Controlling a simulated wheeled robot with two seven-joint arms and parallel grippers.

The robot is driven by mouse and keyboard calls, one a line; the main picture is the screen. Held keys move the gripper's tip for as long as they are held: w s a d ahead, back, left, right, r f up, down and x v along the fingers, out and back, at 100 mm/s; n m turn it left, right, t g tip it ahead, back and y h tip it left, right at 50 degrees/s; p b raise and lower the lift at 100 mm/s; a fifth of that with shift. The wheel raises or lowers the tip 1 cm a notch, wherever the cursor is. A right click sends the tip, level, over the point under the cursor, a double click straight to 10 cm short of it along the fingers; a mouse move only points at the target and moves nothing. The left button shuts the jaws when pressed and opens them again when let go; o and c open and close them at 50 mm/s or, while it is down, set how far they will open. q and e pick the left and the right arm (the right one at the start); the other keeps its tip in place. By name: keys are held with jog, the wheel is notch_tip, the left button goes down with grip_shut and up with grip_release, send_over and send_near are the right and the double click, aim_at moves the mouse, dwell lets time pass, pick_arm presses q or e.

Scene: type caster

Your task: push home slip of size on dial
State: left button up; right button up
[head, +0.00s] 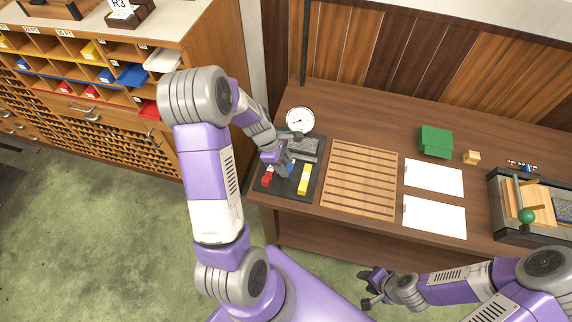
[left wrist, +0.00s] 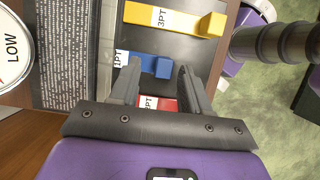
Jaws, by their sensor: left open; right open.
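The dial (head: 300,120), a round white gauge, stands at the back of a dark tray (head: 312,183) on the bench's left end. Its edge, marked LOW, shows in the left wrist view (left wrist: 12,50). In the tray lie a yellow slip marked 3PT (left wrist: 175,18), a blue slip marked 1PT (left wrist: 145,65) and a red slip (left wrist: 155,104) with a partly hidden label. My left gripper (left wrist: 160,68) is open over the tray, its fingertips around the blue slip's end; whether they touch it I cannot tell. My right gripper (head: 374,288) is open and empty in front of the bench.
A slatted wooden rack (head: 360,178) lies right of the tray. Beyond it are two white sheets (head: 434,176), a green block (head: 436,141), a small tan block (head: 471,157) and a press-like device with a green knob (head: 527,215). A type cabinet (head: 110,125) stands at left.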

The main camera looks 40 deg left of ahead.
pick_arm(q)
jog(key=w+p+v, duration=0.1)
jog(key=v, duration=0.5)
jog(key=shift+s, duration=0.5)
pick_arm(e)
jog(key=shift+r, duration=0.7)
pick_arm(q)
jog(key=shift+a, duration=0.1)
